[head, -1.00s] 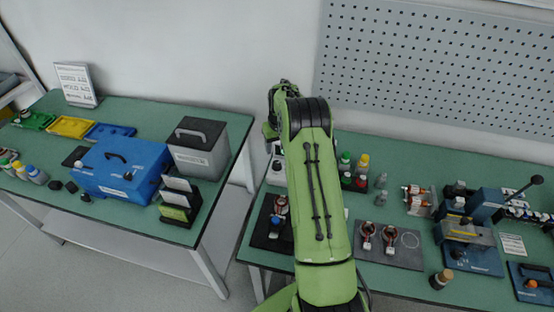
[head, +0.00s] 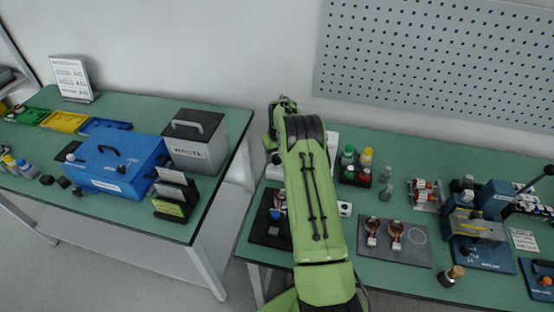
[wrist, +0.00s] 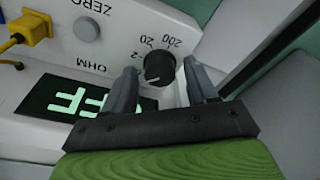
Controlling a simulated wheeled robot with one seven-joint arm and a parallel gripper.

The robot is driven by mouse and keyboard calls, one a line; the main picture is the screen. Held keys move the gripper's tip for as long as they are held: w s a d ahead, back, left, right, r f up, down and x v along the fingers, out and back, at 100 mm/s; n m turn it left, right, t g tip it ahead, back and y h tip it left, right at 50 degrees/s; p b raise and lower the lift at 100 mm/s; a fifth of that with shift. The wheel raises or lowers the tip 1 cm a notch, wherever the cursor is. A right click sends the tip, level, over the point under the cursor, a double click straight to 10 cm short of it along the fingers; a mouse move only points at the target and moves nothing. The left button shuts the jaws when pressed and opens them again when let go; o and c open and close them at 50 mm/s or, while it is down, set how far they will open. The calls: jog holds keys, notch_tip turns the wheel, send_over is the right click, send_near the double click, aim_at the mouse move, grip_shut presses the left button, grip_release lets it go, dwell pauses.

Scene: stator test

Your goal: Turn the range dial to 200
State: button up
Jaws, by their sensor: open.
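The range dial (wrist: 153,62) is a round black knob on the white meter's panel in the wrist view. The numbers 2, 20 and 200 are printed around its upper side. My gripper (wrist: 160,70) is open, with one grey finger on each side of the dial. I cannot tell whether either finger touches it. The meter's dark display (wrist: 66,98) shows green letters, with FF readable and the rest cut off by the gripper. In the head view my arm hides the gripper and the dial.
A grey ZERO button (wrist: 86,28) and a yellow plug (wrist: 32,27) are on the meter panel left of the dial. In the head view, a dark mat with stators (head: 400,250) and a rack of bottles (head: 357,172) are right of my arm.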

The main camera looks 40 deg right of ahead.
jog(key=shift+c, duration=0.4)
jog(key=c, duration=0.7)
jog(key=m+b, duration=0.1)
jog(key=m, duration=0.2)
jog(key=shift+f, duration=0.15)
jog(key=m, duration=0.2)
jog(key=shift+m+h+b, duration=0.3)
jog(key=shift+h+b, duration=0.05)
jog(key=shift+h, duration=0.05)
jog(key=m+g, duration=0.1)
jog(key=m, duration=0.7)
jog(key=shift+g+h, duration=0.3)
jog(key=o, duration=0.8)
jog(key=shift+s+d, duration=0.1)
jog(key=shift+r, duration=0.25)
